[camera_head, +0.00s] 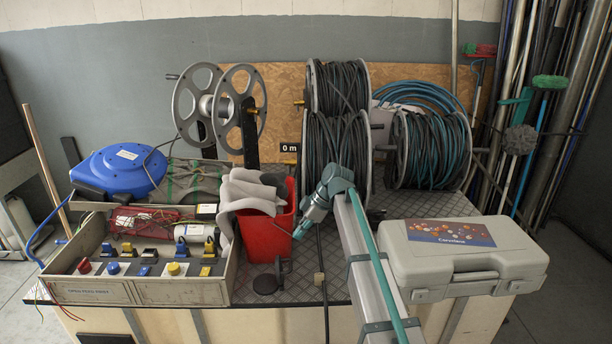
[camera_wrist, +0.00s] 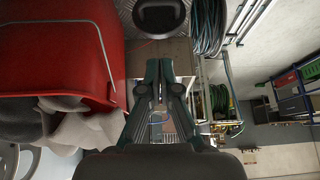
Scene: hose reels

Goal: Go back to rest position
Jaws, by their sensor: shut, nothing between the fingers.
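My gripper (camera_head: 301,232) is at the end of my teal and grey arm, just right of a red bucket (camera_head: 266,236) in the head view. It points down and to the left, close to the bucket's rim; I cannot tell whether it touches. In the wrist view my gripper (camera_wrist: 160,70) has its two dark fingers together, with nothing held. The red bucket (camera_wrist: 60,45) fills the upper left of that view, apart from the fingertips. Grey-white gloves or cloths (camera_head: 250,190) hang over the bucket's left side.
Hose reels (camera_head: 338,140) stand behind my arm, with an empty grey reel (camera_head: 205,100) at left. A grey case (camera_head: 462,262) lies right of my arm. A control box (camera_head: 140,292) and blue drum (camera_head: 122,168) are at left. A black round object (camera_wrist: 157,17) lies on the tabletop.

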